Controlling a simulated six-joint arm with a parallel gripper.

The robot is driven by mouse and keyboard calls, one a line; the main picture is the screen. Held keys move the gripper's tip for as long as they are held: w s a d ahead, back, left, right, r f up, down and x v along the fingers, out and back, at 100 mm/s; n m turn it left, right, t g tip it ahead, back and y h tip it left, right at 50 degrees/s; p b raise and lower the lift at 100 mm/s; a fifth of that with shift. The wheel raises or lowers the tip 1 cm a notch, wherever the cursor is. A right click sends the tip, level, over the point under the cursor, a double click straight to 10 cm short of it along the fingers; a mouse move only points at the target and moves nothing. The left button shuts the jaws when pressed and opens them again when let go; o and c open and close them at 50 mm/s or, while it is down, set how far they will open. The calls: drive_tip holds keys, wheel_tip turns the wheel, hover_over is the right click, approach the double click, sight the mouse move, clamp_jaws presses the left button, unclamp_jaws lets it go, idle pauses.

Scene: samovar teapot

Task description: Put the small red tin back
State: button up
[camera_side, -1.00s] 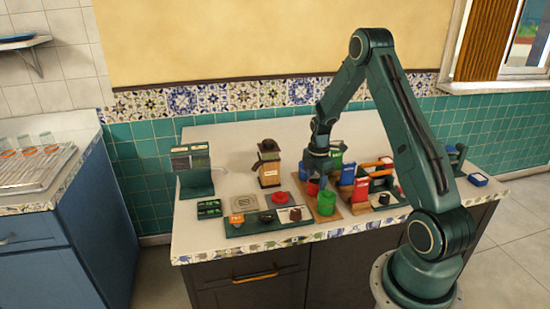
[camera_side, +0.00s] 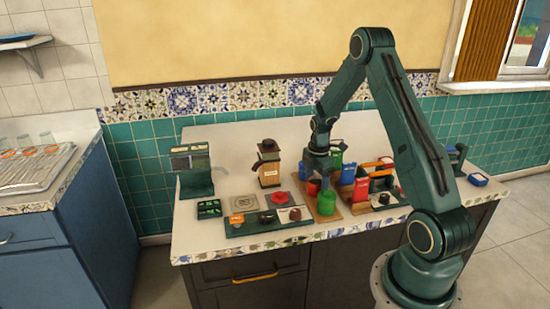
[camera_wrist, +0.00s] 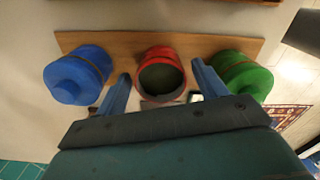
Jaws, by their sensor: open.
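The small red tin (camera_wrist: 161,76) stands on a wooden board (camera_wrist: 112,40) in the wrist view, with its open dark mouth facing up. A blue canister (camera_wrist: 78,76) is to its left and a green one (camera_wrist: 242,76) to its right. My gripper (camera_wrist: 161,72) is open, with one finger on each side of the red tin; contact is not clear. In the side view my gripper (camera_side: 319,172) is over the red tin (camera_side: 313,188), partly hiding it, behind the green canister (camera_side: 327,203).
A dark tray (camera_side: 240,228) with small items and a red round piece (camera_side: 281,198) lie left of the board. A brown dispenser (camera_side: 268,165) stands behind them. Free counter shows at the back.

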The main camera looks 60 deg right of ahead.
wheel_tip(320, 180, up, 12)
drive_tip(key=shift+f, duration=0.15)
idle(0.4)
idle(0.5)
drive_tip(key=s+a+r+m+t+h, duration=0.1)
drive_tip(key=s+a+r+m, duration=0.15)
drive_tip(key=a+r, duration=0.55)
drive_tip(key=s+a+r+m+t, duration=0.1)
drive_tip(key=a+r+m, duration=0.2)
drive_tip(key=a+r, duration=0.45)
drive_tip(key=s+a+r+m+t+y, duration=0.1)
drive_tip(key=s+a+m+t, duration=0.2)
drive_tip(key=s+a, duration=1)
drive_tip(key=a+m, duration=0.1)
drive_tip(key=m, duration=0.2)
drive_tip(key=shift+s+a+r+t, duration=0.15)
drive_tip(key=shift+s+a+t, duration=0.15)
drive_tip(key=shift+a, duration=0.05)
